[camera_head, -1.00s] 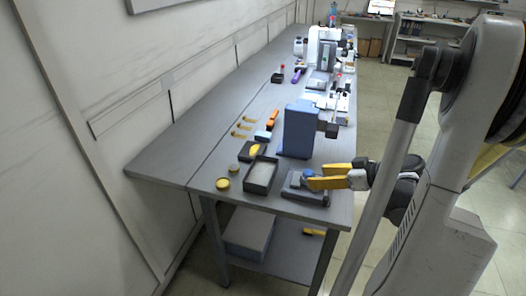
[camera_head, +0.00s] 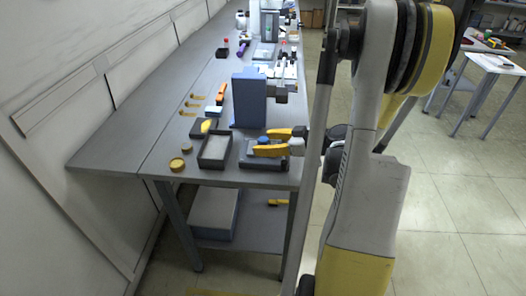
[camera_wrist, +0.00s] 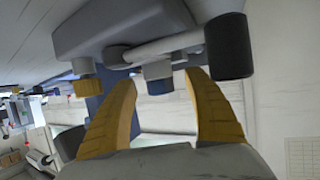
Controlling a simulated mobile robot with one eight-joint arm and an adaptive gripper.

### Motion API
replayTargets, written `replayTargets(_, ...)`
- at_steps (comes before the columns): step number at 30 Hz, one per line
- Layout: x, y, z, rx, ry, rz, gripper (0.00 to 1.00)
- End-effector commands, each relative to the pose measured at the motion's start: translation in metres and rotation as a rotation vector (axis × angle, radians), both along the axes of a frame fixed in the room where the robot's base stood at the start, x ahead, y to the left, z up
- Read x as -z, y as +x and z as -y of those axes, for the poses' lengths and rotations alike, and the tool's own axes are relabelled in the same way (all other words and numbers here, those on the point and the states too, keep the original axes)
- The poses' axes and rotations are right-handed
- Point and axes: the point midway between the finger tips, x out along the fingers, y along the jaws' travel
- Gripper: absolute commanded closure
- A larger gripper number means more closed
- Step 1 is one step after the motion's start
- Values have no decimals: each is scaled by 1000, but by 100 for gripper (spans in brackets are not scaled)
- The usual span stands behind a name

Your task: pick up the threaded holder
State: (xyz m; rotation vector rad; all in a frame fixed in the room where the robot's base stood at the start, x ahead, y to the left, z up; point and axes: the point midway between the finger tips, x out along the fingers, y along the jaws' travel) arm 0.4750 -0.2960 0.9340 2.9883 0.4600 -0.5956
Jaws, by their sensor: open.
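My gripper (camera_head: 262,142) is open at the front right corner of the table, just above a dark grey stand (camera_head: 258,163). In the wrist view, my yellow fingers (camera_wrist: 160,80) spread on either side of a short cylinder (camera_wrist: 158,70), grey-blue with a blue end, which I take to be the threaded holder. It sits at the mouth of the fingers, with gaps visible beside it. It is attached to or rests at the grey stand (camera_wrist: 130,25), which also carries a pale rod and a black cylinder (camera_wrist: 228,45). In the head view the fingers partly hide the holder.
A black tray (camera_head: 214,163) stands left of the stand, and a tall blue block (camera_head: 248,98) behind it. A yellow round tin (camera_head: 177,164) lies near the left front edge. A small blue and yellow piece (camera_wrist: 88,86) shows left of my fingers. The table's left side is clear.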

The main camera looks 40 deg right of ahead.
Motion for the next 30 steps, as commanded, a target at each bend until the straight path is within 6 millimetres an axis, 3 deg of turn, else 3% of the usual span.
replayTargets(9,2,8,-2,0,1,0,39)
replayTargets(11,2,7,-2,0,1,0,56)
replayTargets(15,2,7,-2,0,1,0,99)
replayTargets(25,1,7,-2,0,1,0,100)
replayTargets(30,-10,7,-2,0,1,0,100)
